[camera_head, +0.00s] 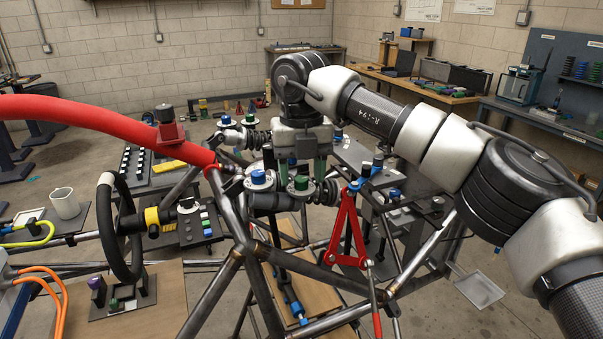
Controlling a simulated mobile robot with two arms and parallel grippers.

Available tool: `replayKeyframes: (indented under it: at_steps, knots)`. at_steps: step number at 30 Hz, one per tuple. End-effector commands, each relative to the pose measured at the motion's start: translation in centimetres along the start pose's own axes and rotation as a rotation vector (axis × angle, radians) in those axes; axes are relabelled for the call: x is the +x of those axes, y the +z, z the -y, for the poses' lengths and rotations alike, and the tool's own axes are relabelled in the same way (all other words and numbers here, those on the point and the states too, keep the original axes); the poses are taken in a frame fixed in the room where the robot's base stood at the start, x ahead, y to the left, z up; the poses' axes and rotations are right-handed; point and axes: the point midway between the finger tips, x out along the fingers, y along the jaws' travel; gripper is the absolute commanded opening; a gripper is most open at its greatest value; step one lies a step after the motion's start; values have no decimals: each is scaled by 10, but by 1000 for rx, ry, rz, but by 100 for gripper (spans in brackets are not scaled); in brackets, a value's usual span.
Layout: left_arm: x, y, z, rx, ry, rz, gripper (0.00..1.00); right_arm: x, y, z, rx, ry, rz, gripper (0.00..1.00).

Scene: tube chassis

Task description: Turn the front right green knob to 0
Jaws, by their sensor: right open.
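The front right green knob (301,182) sits on a round light dial on the shock absorber mount of the tube chassis (243,228). My right gripper (302,170) points down over this knob, fingers apart, one on each side of it as seen from here. I cannot tell whether the fingers touch it. The dial's numbers and the knob's pointer are too small to read. A blue knob (258,177) on a similar dial is just to its left. Farther back are another blue knob (226,120) and a green knob (251,119). My left gripper is not in view.
A thick red tube (95,110) crosses the left side, ending near the knobs. A red triangular arm (347,230) stands right of the knobs. Workbenches line the back and right.

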Motion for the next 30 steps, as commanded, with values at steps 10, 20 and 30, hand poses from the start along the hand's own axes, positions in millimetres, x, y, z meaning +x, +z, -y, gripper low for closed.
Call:
replayKeyframes:
  at_steps: [10, 20, 30]
  knots:
    - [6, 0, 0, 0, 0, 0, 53, -68, 0, -1, 3, 1, 5, 53]
    - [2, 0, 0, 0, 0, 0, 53, -102, 0, 0, 1, 1, 2, 53]
    - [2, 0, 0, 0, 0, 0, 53, -102, 0, 0, 0, 0, 2, 53]
